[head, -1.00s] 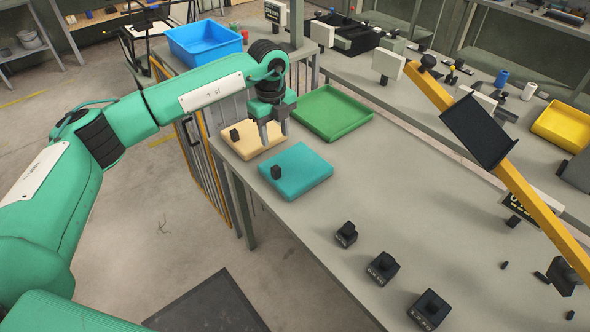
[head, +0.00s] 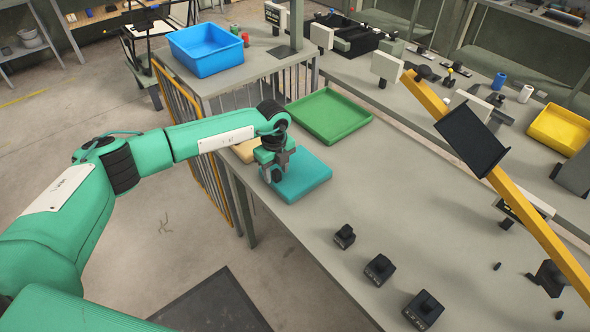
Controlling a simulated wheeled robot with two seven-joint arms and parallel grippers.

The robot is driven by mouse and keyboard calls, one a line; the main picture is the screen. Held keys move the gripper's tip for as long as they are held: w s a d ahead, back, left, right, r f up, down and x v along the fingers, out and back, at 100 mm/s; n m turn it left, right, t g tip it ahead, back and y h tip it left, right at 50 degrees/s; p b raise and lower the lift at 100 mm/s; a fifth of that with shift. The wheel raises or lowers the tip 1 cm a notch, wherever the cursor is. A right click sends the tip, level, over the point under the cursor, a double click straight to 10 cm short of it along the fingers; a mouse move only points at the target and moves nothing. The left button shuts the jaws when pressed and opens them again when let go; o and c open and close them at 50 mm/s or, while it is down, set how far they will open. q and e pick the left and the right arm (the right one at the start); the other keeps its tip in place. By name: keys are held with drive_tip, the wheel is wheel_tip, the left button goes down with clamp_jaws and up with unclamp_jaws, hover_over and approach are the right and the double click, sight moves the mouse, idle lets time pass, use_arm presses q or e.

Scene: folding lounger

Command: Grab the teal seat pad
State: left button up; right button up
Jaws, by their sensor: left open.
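The teal seat pad (head: 305,178) lies flat on the grey table near its left edge. My left gripper (head: 272,178) is over the left part of the pad, pointing down, with its jaws open. The small black block on the pad is hidden behind or between the fingers. I cannot tell whether the fingers touch it. A cream pad (head: 246,150) lies behind the gripper, mostly covered by my arm. My right gripper is not in view.
A green tray (head: 330,116) lies behind the teal pad. Several black blocks (head: 380,268) stand along the front of the table. A yellow bar with a dark plate (head: 470,138) slants across the right. The table's middle is clear.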

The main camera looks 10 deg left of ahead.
use_arm(q)
drive_tip(key=shift+f, duration=0.45)
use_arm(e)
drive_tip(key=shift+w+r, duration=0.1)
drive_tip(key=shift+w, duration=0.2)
use_arm(q)
drive_tip(key=shift+c, duration=0.2)
clamp_jaws()
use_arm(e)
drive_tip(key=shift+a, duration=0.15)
use_arm(q)
drive_tip(key=shift+r, duration=0.15)
